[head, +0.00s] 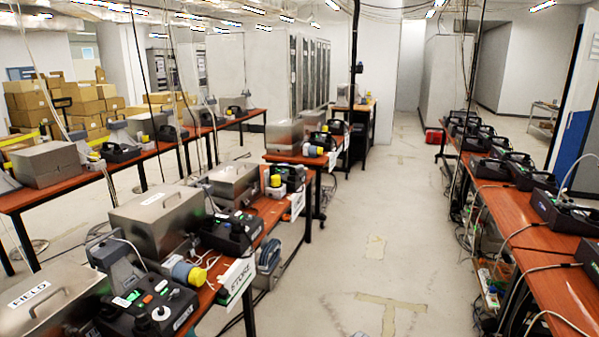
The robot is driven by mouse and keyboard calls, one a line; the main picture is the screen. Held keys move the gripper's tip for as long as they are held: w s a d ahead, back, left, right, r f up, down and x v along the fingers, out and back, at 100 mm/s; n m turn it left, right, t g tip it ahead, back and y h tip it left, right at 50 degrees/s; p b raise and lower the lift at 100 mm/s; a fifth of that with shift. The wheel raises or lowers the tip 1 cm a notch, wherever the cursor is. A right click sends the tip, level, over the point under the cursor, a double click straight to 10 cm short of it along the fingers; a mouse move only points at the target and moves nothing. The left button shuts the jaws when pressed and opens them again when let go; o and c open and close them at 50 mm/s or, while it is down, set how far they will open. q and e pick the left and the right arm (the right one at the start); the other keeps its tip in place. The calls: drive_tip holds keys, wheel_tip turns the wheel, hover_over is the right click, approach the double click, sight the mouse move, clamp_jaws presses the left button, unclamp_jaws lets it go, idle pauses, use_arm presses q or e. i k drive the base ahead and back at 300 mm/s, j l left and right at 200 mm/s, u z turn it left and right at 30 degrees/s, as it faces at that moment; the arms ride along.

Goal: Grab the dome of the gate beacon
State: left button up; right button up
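Several small units with yellow dome-like tops stand along the tables on the left. One yellow top (197,277) is on the nearest table beside a blue-grey part and a sign reading STORE (237,276). Another, white-based with a yellow top (276,181), stands farther back by a small white sign (297,204) too small to read. I cannot tell which is the gate beacon. Neither of my grippers is in view.
The near left table (262,209) holds metal cases (160,218), one labelled FIELD (42,300), and black phone consoles (150,308). A long right table (508,212) carries several black devices. A clear floor aisle (375,220) runs between. Cables hang from the ceiling at left.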

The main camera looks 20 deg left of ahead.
sight(275, 178)
drive_tip(key=u, duration=0.75)
drive_tip(key=i+l, duration=0.15)
drive_tip(key=i, duration=0.35)
drive_tip(key=i+l, duration=0.1)
drive_tip(key=i, duration=0.4)
drive_tip(key=i+l+u, duration=0.1)
drive_tip(key=i, duration=0.4)
drive_tip(key=i+l, duration=0.2)
drive_tip(key=i, duration=0.25)
drive_tip(key=i+l, duration=0.15)
drive_tip(key=i, duration=0.35)
drive_tip(key=i+l+u, duration=0.1)
drive_tip(key=i, duration=0.4)
drive_tip(key=i+l, duration=0.3)
drive_tip(key=i, duration=0.2)
drive_tip(key=i+l, duration=0.2)
drive_tip(key=i, duration=0.25)
drive_tip(key=u, duration=0.05)
